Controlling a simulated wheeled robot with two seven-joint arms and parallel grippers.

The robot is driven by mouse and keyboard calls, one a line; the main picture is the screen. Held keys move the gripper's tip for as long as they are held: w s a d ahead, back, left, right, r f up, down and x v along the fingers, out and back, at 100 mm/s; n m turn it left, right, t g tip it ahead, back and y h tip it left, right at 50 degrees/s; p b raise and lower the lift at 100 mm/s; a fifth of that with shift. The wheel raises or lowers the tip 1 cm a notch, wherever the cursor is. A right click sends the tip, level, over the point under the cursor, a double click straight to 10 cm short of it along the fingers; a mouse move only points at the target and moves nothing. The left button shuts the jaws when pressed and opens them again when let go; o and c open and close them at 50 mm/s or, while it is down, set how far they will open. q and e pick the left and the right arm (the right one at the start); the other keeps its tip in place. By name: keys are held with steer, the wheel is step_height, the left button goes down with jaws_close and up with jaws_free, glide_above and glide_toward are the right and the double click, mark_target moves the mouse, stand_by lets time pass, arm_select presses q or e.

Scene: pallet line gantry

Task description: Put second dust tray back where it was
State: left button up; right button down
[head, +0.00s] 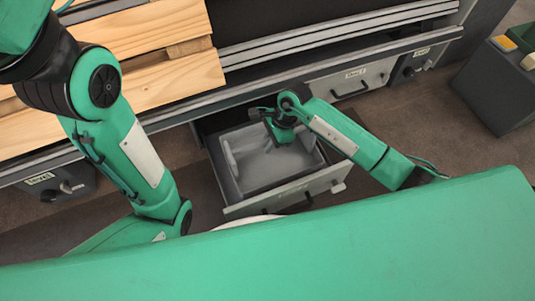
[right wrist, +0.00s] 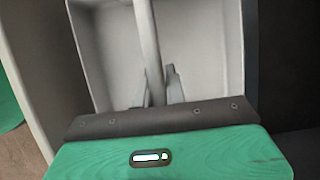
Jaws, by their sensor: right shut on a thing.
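The second dust tray (head: 272,172) is a pale grey open box. In the head view it is within the outline of a pulled-out drawer (head: 245,206); I cannot tell whether it rests on the drawer floor. My right gripper (head: 281,136) is over the tray's far part. In the right wrist view my right gripper (right wrist: 160,92) is shut on the tray's bar-like handle (right wrist: 147,40), with the tray's inside (right wrist: 105,50) around it. The tray looks empty. The head view shows my left arm at the left, but its gripper is out of view.
A closed drawer front (head: 350,80) with a label and black handle is right of the open drawer. Wooden pallet boards (head: 165,70) lie on the line above, beside metal rails (head: 340,40). A dark box with coloured buttons (head: 495,90) stands at the right.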

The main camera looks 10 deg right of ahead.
mark_target(263, 159)
step_height(263, 159, down, 4)
steer(key=shift+f+b, duration=0.2)
steer(key=shift+b, duration=1.05)
steer(key=shift+r, duration=0.15)
steer(key=shift+f, duration=0.2)
steer(key=c, duration=1.5)
jaws_free()
steer(key=shift+o, duration=0.2)
steer(key=shift+r, duration=0.1)
